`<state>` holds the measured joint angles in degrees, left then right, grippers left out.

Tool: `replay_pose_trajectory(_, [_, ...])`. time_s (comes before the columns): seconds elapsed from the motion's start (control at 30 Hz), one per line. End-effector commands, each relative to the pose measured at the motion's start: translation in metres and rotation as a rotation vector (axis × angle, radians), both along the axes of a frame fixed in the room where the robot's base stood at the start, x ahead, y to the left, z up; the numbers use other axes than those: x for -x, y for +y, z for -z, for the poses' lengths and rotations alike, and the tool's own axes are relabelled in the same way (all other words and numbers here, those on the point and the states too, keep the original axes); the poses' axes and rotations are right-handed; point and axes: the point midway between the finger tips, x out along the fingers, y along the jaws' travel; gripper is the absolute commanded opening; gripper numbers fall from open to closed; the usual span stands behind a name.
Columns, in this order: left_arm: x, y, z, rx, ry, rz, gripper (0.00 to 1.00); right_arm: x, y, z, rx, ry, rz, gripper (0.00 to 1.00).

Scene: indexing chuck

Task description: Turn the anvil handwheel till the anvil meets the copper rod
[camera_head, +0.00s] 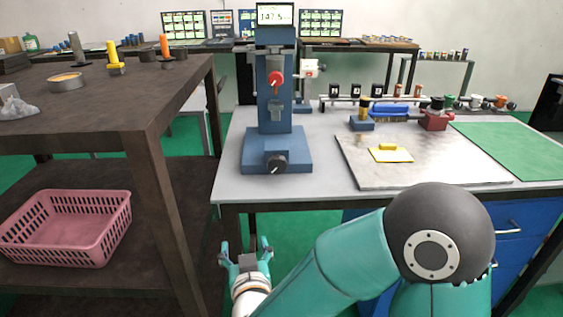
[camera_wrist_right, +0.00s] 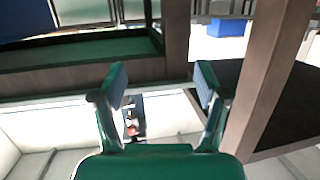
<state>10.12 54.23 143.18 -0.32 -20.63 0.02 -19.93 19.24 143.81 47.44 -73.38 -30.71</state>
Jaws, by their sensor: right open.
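A blue column stand (camera_head: 276,110) with a small display on top stands on the grey table. A black handwheel (camera_head: 277,163) is on the front of its base. A red knob (camera_head: 276,78) is higher on the column. A grey stepped part, perhaps the anvil (camera_head: 274,107), is below it. A small copper-coloured bit shows under the red knob; I cannot tell whether it is the copper rod or touches the anvil. My right gripper (camera_head: 247,254) is open and empty, below and in front of the table edge, apart from the handwheel. It also shows open in the right wrist view (camera_wrist_right: 163,82).
A dark wooden bench (camera_head: 105,93) stands at the left, with a pink basket (camera_head: 65,228) on its lower shelf. A metal plate (camera_head: 440,173) and a green mat (camera_head: 520,145) lie on the table's right. The table front left of the stand is clear.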

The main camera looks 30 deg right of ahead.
Motion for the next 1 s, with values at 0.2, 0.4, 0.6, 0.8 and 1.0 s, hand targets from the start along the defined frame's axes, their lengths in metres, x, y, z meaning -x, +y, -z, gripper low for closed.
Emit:
replay_pose_trajectory(0.2, [0.000,0.000,-0.007,0.000,0.000,0.000,0.74,0.041,-0.035,-0.098,0.100,-0.185,0.219,0.73])
replay_pose_trajectory(0.4, [0.000,0.000,-0.020,0.000,0.000,0.000,0.74,0.044,-0.043,-0.110,0.120,-0.197,0.256,0.73])
replay_pose_trajectory(0.6, [0.000,0.000,-0.048,0.000,0.000,0.000,0.74,0.034,-0.049,-0.114,0.125,-0.195,0.258,0.73])
replay_pose_trajectory(0.8, [0.000,0.000,-0.080,0.000,0.000,0.000,0.74,0.025,-0.057,-0.113,0.118,-0.192,0.252,0.73])
replay_pose_trajectory(1.0, [0.000,0.000,-0.081,0.000,0.001,0.000,0.74,-0.008,-0.082,-0.106,0.111,-0.198,0.256,0.73])
